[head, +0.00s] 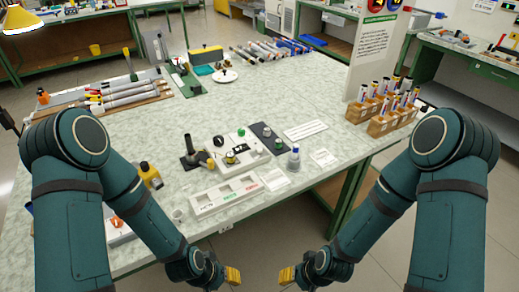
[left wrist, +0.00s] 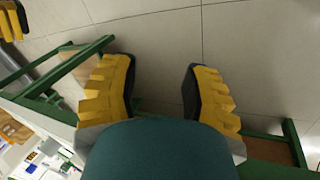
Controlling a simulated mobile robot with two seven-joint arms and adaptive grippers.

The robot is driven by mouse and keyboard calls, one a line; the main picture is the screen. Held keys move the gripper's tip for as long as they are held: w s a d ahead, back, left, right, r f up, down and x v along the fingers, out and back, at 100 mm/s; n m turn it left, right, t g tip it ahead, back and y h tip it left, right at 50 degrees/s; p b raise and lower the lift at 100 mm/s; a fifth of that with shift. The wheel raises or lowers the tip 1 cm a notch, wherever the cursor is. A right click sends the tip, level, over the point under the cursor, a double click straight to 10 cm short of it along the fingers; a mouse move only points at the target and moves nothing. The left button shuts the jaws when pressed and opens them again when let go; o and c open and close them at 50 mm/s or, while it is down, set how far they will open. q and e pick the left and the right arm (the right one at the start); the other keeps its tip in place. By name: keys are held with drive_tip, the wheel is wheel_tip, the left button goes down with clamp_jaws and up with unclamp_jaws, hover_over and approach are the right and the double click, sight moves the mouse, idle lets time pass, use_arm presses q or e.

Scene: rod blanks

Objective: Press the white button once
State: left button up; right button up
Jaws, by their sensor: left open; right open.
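A dark panel (head: 262,145) lies near the middle of the workbench in the head view. A small whitish round knob (head: 267,131), which looks like the white button, sits on it, with a green knob (head: 278,143) nearer the front. My left gripper (head: 232,275) is in front of the bench's front edge, apart from the panel. It is open and empty in the left wrist view (left wrist: 160,78), with floor between its yellow fingers. My right gripper (head: 287,275) is beside it on the right, also open and clear of the bench; its contents are hard to see.
A white device with a green knob (head: 240,132) stands left of the panel. A white labelled tray (head: 225,195) lies near the front edge. Wooden tube racks (head: 383,125) stand on the right.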

use_arm(q)
drive_tip(key=shift+o, duration=0.2)
clamp_jaws()
idle(1.2)
